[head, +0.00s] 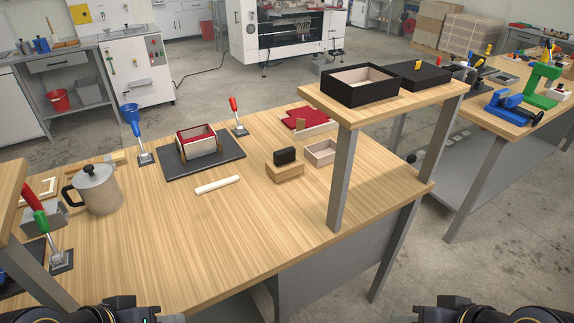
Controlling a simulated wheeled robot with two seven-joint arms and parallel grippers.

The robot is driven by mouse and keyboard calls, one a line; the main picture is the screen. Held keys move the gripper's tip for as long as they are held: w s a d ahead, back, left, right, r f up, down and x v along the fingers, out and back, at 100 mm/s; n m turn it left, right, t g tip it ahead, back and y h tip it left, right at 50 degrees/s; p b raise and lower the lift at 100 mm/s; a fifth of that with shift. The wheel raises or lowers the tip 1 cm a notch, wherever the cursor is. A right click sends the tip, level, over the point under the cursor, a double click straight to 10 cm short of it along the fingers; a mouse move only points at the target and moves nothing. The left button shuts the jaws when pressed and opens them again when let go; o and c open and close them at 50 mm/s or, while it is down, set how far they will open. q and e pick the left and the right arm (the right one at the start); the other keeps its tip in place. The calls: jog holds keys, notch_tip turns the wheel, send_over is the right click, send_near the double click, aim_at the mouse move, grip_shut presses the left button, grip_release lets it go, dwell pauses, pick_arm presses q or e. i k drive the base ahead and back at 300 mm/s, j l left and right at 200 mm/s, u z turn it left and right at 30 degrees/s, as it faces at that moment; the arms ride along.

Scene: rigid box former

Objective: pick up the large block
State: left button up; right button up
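A wooden block (285,172) lies on the workbench right of centre. A smaller black block (285,156) rests on top of it; the wooden one is the larger of the two. Only dark parts of my two arms show at the bottom edge, one left of centre and one at the right. Both are far from the blocks, and no gripper fingers can be made out. Nothing of mine touches either block.
A white roller (217,185) lies to the left. A red-lined box (197,141) sits on a dark plate (172,168). The bench front is clear.

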aim_at(285, 164)
jog(key=l+u, duration=0.25)
jog(key=u, duration=0.25)
jog(key=l+u, duration=0.3)
jog(key=u, duration=0.8)
jog(key=i+l, duration=0.45)
